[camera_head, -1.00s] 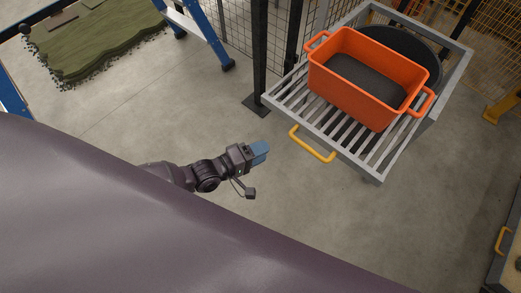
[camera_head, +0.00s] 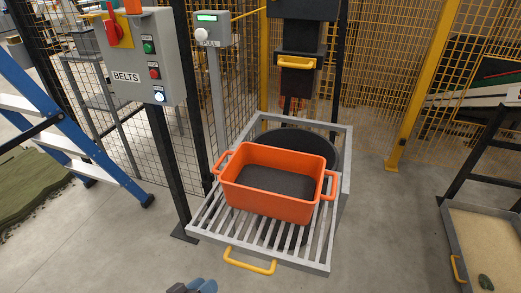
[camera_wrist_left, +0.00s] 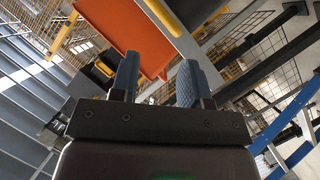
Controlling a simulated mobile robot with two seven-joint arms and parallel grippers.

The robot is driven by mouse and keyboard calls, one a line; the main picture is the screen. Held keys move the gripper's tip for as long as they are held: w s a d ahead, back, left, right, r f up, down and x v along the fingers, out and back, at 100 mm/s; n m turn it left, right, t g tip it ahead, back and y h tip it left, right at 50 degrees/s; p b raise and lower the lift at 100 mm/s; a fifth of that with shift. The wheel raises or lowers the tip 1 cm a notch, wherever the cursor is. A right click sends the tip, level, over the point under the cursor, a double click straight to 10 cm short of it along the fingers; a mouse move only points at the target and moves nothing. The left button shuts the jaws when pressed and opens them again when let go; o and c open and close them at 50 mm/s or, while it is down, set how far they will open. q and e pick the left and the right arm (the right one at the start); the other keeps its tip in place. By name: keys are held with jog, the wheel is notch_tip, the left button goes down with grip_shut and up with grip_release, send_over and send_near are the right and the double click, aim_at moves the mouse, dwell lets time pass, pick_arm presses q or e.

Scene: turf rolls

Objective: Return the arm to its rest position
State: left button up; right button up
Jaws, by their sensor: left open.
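My left gripper (camera_head: 192,286) only just shows at the bottom edge of the head view, in front of the slatted metal stand. In the left wrist view its two blue-grey fingers (camera_wrist_left: 157,78) are spread apart with nothing between them. Most of my left arm is out of the head view. My right gripper is in neither view.
An orange crate (camera_head: 272,205) with a dark bottom sits on the slatted stand (camera_head: 213,221), which has a yellow handle (camera_head: 250,262). A BELTS control box (camera_head: 138,62), a blue ladder (camera_head: 75,148) and a sand tray (camera_head: 455,245) stand around.

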pick_arm(q)
jog(key=s+a+r+m+y+p, duration=0.4)
jog(key=s+a+r+m+y, duration=0.1)
jog(key=s+r, duration=0.25)
jog(key=s+a+r+n+y+p, duration=0.1)
jog(key=s+a+y+p, duration=0.1)
jog(key=s+a, duration=0.2)
jog(key=s+a+r+n+y+p, duration=0.1)
jog(key=s+a+n+y+p, duration=0.1)
jog(key=s, duration=0.7)
jog(key=shift+s+a+g+p, duration=0.3)
jog(key=shift+a+g, duration=0.1)
jog(key=shift+a, duration=0.5)
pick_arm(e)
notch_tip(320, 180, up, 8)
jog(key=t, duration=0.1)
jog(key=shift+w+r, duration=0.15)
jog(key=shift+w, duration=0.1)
pick_arm(q)
jog(key=shift+w, duration=0.1)
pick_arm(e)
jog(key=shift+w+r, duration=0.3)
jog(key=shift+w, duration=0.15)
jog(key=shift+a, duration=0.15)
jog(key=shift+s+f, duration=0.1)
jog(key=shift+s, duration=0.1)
